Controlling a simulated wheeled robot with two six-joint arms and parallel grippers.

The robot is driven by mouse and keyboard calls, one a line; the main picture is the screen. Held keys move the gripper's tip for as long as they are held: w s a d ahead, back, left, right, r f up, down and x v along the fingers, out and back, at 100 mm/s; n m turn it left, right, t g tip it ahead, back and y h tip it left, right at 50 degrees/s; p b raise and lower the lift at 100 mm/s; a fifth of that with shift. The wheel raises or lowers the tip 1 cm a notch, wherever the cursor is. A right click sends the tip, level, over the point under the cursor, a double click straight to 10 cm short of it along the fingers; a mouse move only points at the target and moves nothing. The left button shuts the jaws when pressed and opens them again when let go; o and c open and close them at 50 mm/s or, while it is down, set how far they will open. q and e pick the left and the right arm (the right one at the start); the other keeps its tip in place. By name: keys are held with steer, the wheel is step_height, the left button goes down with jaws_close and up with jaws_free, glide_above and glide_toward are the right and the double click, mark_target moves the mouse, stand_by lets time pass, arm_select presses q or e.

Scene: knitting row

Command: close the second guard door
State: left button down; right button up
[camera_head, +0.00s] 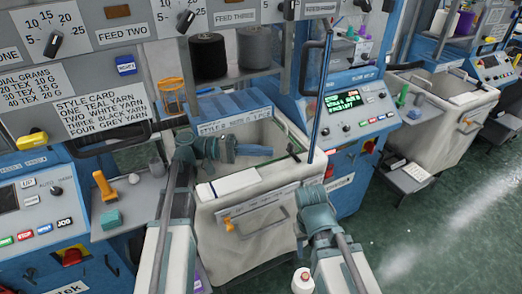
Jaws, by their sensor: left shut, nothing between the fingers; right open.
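The guard door (321,95) of the middle machine appears as a tall blue-edged panel, seen nearly edge-on and standing out from the machine. It has a dark bar handle (302,85) on its left side. The opening left of it shows the bay (262,135) uncovered. My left gripper (262,150) is shut and empty, pointing right over the bay, apart from the door. My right gripper (312,190) is open, low in front of the machine and just below the door's lower end. Its fingertips are hard to make out, and contact with the door cannot be told.
The cream bin front (255,235) with a white block (228,184) on its rim lies between my arms. A control panel (350,105) stands right of the door. A side shelf (125,205) holds an orange-handled tool (103,185). Green floor (440,235) is free at right.

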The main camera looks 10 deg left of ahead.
mark_target(310, 154)
arm_select(q)
steer(key=d, duration=1)
steer(key=shift+w, duration=0.4)
